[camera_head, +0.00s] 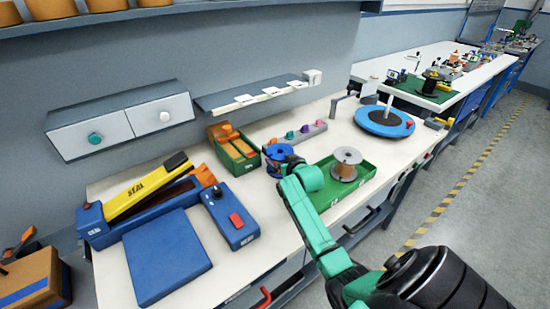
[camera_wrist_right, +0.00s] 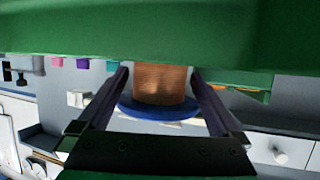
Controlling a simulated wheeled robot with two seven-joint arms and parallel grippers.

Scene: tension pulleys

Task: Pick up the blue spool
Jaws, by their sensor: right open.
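The blue spool (camera_head: 279,151) stands on the white bench in the head view, left of the green tray and partly hidden by my right gripper (camera_head: 291,164). In the right wrist view its copper winding (camera_wrist_right: 160,84) and blue flange (camera_wrist_right: 150,108) show between the two dark fingers of my right gripper (camera_wrist_right: 160,78). The fingers are open, one on each side of the spool. I cannot tell whether either finger touches it. My left gripper is not in view.
A green tray (camera_head: 325,195) holding a grey-flanged copper spool (camera_head: 346,163) is close on the right. A green bin (camera_head: 238,166) of orange parts stands at the left. A blue turntable (camera_head: 384,124) is farther back. A blue box with a red button (camera_head: 230,214) lies front left.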

